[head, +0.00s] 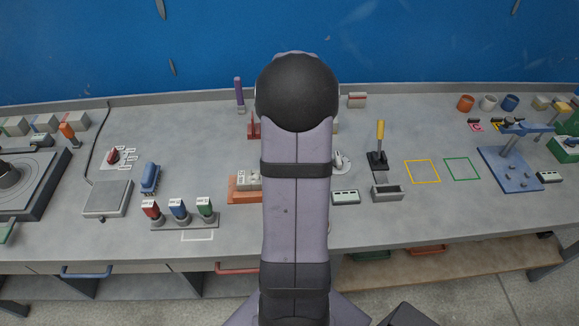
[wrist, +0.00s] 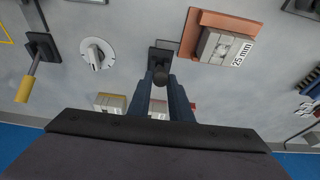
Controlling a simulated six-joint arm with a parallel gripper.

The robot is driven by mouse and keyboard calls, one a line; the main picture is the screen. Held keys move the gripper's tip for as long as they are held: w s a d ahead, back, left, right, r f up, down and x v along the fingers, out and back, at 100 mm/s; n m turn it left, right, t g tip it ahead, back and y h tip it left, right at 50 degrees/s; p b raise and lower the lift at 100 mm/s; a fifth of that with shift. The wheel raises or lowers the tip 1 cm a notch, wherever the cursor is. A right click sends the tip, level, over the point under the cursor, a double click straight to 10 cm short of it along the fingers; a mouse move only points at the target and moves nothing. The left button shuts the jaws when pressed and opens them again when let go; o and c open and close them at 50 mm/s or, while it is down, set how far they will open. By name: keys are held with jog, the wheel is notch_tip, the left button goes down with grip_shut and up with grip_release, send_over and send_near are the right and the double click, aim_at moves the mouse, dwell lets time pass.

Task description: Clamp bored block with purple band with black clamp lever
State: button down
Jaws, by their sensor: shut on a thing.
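In the wrist view my gripper (wrist: 161,84) has its two blue fingers closed about a dark round knob (wrist: 160,72). The knob appears to be the end of the black clamp lever, above a small black base (wrist: 160,55) on the bench. In the head view my arm hides the gripper and this lever. A grey block (wrist: 217,46) sits in an orange-brown fixture (wrist: 250,22) beside a "25 mm" label. The fixture also shows in the head view (head: 238,196), partly behind my arm. I cannot make out a purple band on the block.
A yellow-handled lever (head: 380,140) and a white dial (wrist: 95,53) stand to one side of the gripper. A block with a yellow top (wrist: 110,102) is close by the fingers. A red lever (head: 253,125) and a purple upright piece (head: 239,92) stand left of my arm.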

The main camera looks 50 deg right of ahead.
jog(key=shift+s+a+f, duration=0.15)
jog(key=shift+s+a+f+b, duration=0.15)
jog(key=shift+s+a+b, duration=0.1)
jog(key=shift+b, duration=0.05)
jog(key=c, duration=1.6)
grip_release()
jog(key=shift+w+d, duration=0.1)
jog(key=shift+r, duration=0.3)
notch_tip(320, 180, up, 7)
jog(key=p, duration=0.6)
jog(key=shift+f, duration=0.1)
